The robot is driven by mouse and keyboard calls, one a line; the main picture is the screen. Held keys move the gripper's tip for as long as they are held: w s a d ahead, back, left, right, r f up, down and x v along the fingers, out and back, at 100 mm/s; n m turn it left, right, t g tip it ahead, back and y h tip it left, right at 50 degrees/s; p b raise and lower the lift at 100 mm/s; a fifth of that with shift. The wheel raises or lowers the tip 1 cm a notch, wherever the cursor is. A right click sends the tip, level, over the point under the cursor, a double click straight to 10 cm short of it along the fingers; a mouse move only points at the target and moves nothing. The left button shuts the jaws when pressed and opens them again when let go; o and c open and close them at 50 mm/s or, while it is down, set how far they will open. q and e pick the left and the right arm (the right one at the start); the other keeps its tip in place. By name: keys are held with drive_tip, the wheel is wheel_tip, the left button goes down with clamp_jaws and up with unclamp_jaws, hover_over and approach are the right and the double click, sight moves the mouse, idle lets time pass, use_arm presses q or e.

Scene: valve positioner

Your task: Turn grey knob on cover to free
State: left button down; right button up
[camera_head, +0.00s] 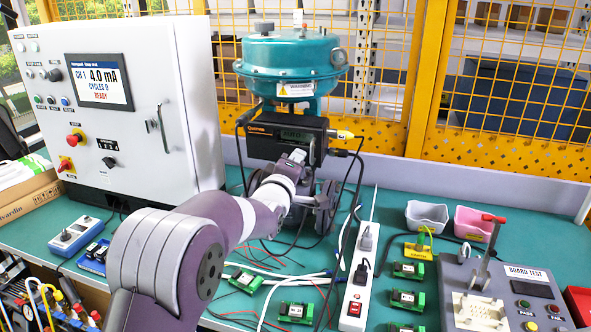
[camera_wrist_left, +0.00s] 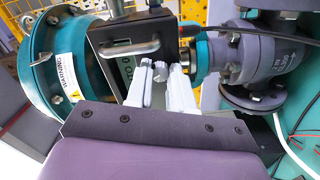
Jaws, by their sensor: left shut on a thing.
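The valve positioner (camera_head: 270,140) is a black box with a small display, mounted below the teal actuator (camera_head: 290,65). In the left wrist view the positioner (camera_wrist_left: 107,42) appears turned sideways, with a handle-like bar on its cover. The grey knob (camera_wrist_left: 160,74) shows as a small piece between the pale fingers of my left gripper (camera_wrist_left: 161,70), at the cover. The gripper is shut on it. In the head view my left gripper (camera_head: 297,156) is at the lower front of the positioner, and the knob is hidden there. My right gripper is in neither view.
A white control cabinet (camera_head: 150,120) with a lit screen stands at left. Cables hang beside the positioner. A white power strip (camera_head: 360,265), green terminal modules (camera_head: 295,312) and a board test fixture (camera_head: 500,290) occupy the right side of the green bench.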

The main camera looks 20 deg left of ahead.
use_arm(q)
drive_tip(key=shift+n+b, duration=0.55)
drive_tip(key=shift+n, duration=1.15)
drive_tip(key=c, duration=1.3)
unclamp_jaws()
drive_tip(key=shift+o, duration=0.2)
drive_tip(key=shift+s, duration=0.1)
drive_tip(key=s+b, duration=0.1)
drive_tip(key=s, duration=1.1)
drive_tip(key=shift+s+a, duration=0.25)
